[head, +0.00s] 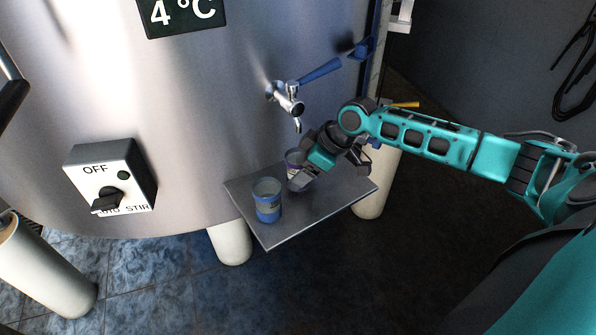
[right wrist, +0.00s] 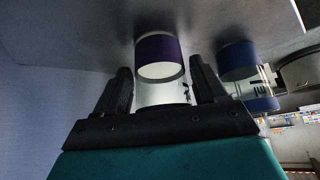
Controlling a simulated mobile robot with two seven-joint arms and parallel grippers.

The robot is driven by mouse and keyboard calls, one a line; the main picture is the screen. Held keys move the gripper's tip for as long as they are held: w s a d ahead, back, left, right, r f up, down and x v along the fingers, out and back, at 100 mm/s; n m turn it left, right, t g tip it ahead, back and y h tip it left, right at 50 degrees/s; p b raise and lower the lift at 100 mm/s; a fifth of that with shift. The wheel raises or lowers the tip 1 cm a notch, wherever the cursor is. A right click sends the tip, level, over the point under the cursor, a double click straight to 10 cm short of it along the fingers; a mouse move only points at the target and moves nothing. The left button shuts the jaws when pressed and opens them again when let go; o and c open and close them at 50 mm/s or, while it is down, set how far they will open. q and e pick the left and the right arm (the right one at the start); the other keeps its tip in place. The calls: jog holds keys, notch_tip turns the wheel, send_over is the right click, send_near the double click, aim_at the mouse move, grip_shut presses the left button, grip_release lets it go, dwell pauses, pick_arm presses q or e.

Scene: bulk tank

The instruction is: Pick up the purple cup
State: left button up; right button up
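The purple cup (head: 294,158) stands on the grey metal shelf (head: 322,212) below the tap, partly hidden by my right gripper (head: 298,182). In the right wrist view the cup (right wrist: 157,50) shows a purple band and a pale body between my right gripper's two black fingers (right wrist: 162,88). The fingers are spread, one on each side of the cup, close to it. I see no clear contact. My left gripper is not in view.
A blue cup (head: 267,203) stands on the shelf just left of the purple cup; it is beside a finger in the right wrist view (right wrist: 238,62). The tap (head: 288,100) with a blue lever hangs above. The tank wall (head: 190,90) is behind. The shelf's right part is clear.

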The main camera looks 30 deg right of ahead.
jog(key=c, duration=0.9)
jog(key=shift+o, duration=0.2)
jog(key=shift+r, duration=0.15)
